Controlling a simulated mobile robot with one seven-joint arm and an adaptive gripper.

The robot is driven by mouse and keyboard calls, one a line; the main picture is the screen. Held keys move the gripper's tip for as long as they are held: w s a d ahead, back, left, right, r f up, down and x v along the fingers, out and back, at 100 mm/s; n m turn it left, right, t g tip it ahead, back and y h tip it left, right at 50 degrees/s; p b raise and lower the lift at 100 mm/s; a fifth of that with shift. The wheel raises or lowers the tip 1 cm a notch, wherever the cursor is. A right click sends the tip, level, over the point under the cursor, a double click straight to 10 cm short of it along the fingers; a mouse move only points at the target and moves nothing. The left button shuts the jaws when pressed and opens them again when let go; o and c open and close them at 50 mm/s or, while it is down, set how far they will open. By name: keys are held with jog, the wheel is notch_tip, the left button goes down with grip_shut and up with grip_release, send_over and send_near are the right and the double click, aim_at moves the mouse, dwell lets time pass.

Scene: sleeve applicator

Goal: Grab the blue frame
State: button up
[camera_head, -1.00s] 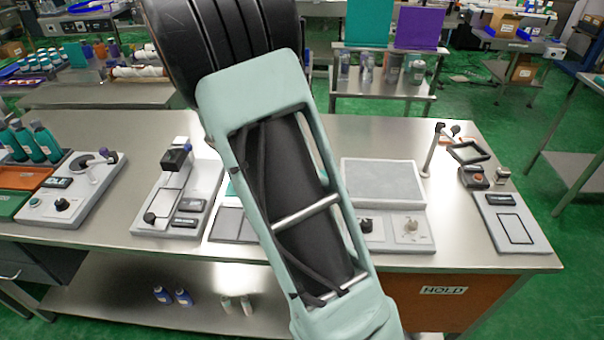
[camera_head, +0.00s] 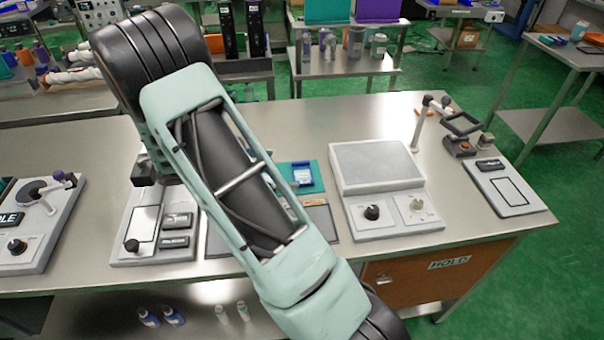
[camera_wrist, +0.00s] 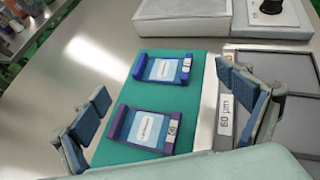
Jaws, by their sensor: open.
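The blue frame (camera_wrist: 163,68) lies flat on a teal mat (camera_wrist: 197,68) in the wrist view, with a pale labelled panel inside it. It also shows in the head view (camera_head: 302,173), just right of my arm. A purple frame (camera_wrist: 147,128) of similar shape lies on the same mat, nearer to my gripper; my arm hides it in the head view. My gripper (camera_wrist: 165,103) is open and empty in the wrist view. Its blue-padded fingers are spread to the left and right of the mat, with the blue frame farther out, beyond the purple one. In the head view the gripper is hidden.
A dark tray (camera_wrist: 295,105) with a "60 µm" label lies right of the mat, close to the right finger. A grey device with knobs (camera_head: 378,165) stands right of the mat. Another station (camera_head: 150,225) is on the left. Bare steel table lies left of the mat.

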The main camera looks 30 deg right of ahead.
aim_at(310, 172)
jog(key=shift+x, duration=3.15)
jog(key=shift+s+a+f, duration=0.1)
jog(key=shift+c, duration=0.6)
jog(key=c, duration=1.1)
